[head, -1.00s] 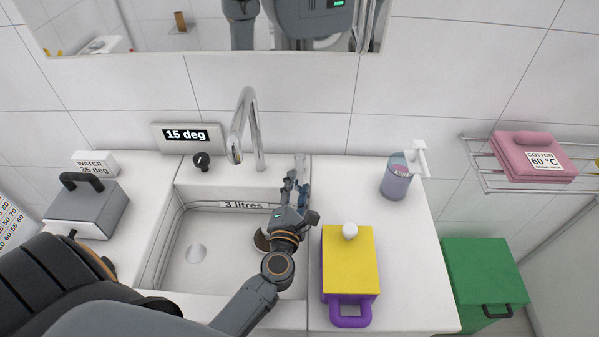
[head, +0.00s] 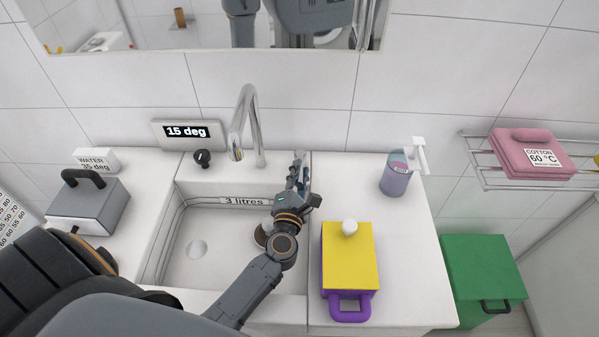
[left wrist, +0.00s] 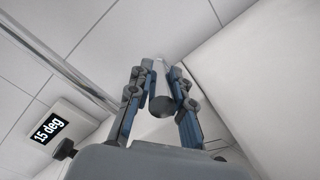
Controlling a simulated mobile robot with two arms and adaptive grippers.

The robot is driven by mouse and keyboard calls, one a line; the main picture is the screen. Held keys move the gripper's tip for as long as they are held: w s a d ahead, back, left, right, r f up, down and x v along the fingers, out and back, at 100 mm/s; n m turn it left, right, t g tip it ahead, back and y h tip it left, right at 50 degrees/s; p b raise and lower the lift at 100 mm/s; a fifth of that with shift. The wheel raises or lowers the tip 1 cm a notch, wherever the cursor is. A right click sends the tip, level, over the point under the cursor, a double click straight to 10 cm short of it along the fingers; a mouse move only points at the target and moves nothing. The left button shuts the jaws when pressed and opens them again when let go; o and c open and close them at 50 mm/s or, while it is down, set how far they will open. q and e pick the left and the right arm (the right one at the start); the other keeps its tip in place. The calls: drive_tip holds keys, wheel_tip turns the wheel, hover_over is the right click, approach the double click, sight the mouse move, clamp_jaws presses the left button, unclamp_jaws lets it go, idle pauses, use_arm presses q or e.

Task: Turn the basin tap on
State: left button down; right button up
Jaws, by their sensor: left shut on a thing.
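The chrome tap spout (head: 249,125) arches over the white basin (head: 225,265); no stream of water shows under it. A slim grey tap lever (head: 300,158) stands at the basin's back right corner. My left gripper (head: 298,178) reaches over the right side of the basin to this lever. In the left wrist view, my left gripper (left wrist: 160,95) has its fingers on both sides of the lever's round dark end (left wrist: 162,106) and is shut on it. The fingers partly hide the lever. My right gripper is not in view.
A black knob (head: 202,160) sits below a "15 deg" display (head: 186,135). A yellow and purple box (head: 348,262) and a soap dispenser (head: 396,178) stand right of the basin. A grey box (head: 88,208) stands left. A dark disc (head: 261,236) lies in the basin, partly hidden.

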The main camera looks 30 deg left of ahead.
use_arm(q)
drive_tip(key=shift+w+d+n+g+y, duration=0.3)
drive_tip(key=shift+d+n+g+y, duration=0.2)
drive_tip(key=shift+n+y, duration=0.45)
drive_tip(key=c, duration=1.2)
unclamp_jaws()
